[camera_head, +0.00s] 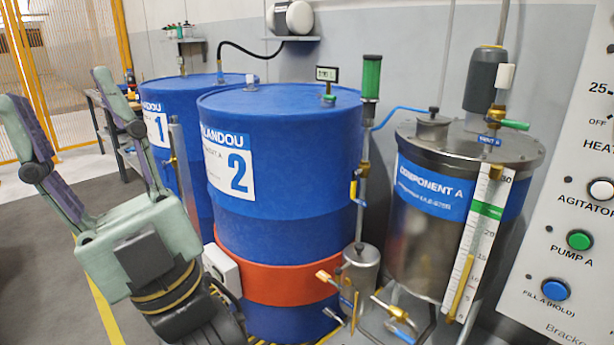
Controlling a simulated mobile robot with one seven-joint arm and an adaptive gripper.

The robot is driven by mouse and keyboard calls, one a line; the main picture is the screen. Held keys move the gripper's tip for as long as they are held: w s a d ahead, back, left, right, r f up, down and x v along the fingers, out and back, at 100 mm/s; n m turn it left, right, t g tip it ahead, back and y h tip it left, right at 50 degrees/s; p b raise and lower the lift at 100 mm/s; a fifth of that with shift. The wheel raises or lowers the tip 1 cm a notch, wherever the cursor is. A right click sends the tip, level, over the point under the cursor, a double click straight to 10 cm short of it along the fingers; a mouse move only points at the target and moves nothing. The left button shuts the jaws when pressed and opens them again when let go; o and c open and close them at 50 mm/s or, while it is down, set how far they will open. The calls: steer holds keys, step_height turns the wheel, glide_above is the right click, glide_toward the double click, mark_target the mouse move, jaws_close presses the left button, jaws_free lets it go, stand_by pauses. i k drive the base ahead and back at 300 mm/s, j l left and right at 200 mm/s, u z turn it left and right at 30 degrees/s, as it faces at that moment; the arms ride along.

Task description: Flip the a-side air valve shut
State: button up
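My gripper (56,92) is at the left, fingers pointing up and spread wide, with nothing between them. It is in front of drum 1 and apart from every valve. Several small valves show, and I cannot tell which is the a-side air valve. A yellow-handled valve (353,190) is on the upright pipe beside drum 2. A blue-handled valve (401,334) is near the floor below the Component A tank (412,240). A green-handled valve (514,124) is on the tank's lid. No valve carries a readable air label.
Blue drum 1 (172,95) and drum 2 (270,115) stand at the left and middle, drum 2 with a red band (275,276). A control panel (565,250) with buttons fills the right edge. A blue hose (400,110) runs to the tank. Open floor shows at far left.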

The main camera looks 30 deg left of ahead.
mark_target(354, 182)
steer(key=i+j+u, duration=0.5)
steer(key=j+z, duration=0.15)
steer(key=j, duration=0.25)
steer(key=j+z, duration=0.15)
steer(key=j, duration=0.25)
steer(key=k+j+z, duration=0.15)
steer(key=j, duration=0.25)
steer(key=j+z, duration=0.15)
steer(key=j, duration=0.25)
steer(key=k+j+z, duration=0.15)
steer(key=j, duration=0.2)
steer(key=k+j+z, duration=0.15)
steer(key=j, duration=0.2)
steer(key=k+j+z, duration=0.15)
steer(key=j, duration=0.25)
steer(key=i+j, duration=0.3)
steer(key=j, duration=0.15)
steer(key=i+j, duration=0.3)
steer(key=j, duration=0.15)
